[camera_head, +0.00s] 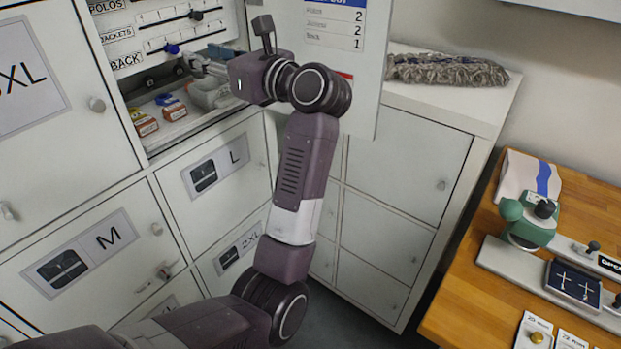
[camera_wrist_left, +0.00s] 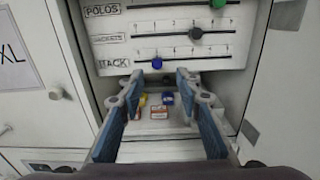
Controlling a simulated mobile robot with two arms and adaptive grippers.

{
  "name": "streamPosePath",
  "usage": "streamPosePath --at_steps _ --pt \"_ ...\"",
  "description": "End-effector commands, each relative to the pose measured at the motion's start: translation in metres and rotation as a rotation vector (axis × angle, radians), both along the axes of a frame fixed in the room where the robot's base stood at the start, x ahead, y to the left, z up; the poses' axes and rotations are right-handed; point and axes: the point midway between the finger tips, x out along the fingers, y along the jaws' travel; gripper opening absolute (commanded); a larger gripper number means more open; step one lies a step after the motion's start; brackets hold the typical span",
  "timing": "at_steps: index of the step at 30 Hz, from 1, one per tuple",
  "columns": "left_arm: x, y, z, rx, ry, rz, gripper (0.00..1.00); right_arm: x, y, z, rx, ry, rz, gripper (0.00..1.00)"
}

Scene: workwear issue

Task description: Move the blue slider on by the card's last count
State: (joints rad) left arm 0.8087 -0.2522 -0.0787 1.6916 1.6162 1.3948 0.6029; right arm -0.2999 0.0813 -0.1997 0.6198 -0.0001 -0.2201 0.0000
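The blue slider (camera_head: 172,48) is on the lowest track of the white panel (camera_head: 130,22), in the row ending in "ACK". In the left wrist view the blue slider (camera_wrist_left: 157,63) stands left of the track's middle. The card (camera_head: 335,20) on the open door shows counts 2, 2 and, last, 1. My left gripper (camera_head: 197,68) is in front of the panel's lower edge. In the wrist view my left gripper (camera_wrist_left: 159,82) is open, its fingers to either side of the blue slider and nothing visibly held. My right gripper is out of view.
A dark slider (camera_wrist_left: 195,33) is on the jackets track and a green slider (camera_wrist_left: 217,3) on the polos track. Small boxes (camera_head: 172,107) lie in the compartment below. The open door is beside my wrist. A wooden table (camera_head: 465,290) stands right.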

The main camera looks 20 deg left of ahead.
Motion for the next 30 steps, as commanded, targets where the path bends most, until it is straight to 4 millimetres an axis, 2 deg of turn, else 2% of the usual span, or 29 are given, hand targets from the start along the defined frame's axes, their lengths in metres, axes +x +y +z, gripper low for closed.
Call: streamPosePath --at_steps 1,4,10,17,30 --pt "0.007 0.002 -0.015 0.088 0.077 0.015 0.32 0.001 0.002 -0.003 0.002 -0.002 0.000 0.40" --pt "0.021 -0.003 -0.031 0.258 0.202 0.023 0.32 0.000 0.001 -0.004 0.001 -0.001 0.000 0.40" --pt "0.043 -0.017 -0.059 0.491 0.378 0.014 0.32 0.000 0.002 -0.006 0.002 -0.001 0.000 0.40" --pt "0.063 -0.035 -0.091 0.681 0.525 -0.013 0.32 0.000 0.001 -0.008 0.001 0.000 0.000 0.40" --pt "0.093 -0.071 -0.165 0.988 0.770 -0.091 0.32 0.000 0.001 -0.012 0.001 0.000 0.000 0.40"
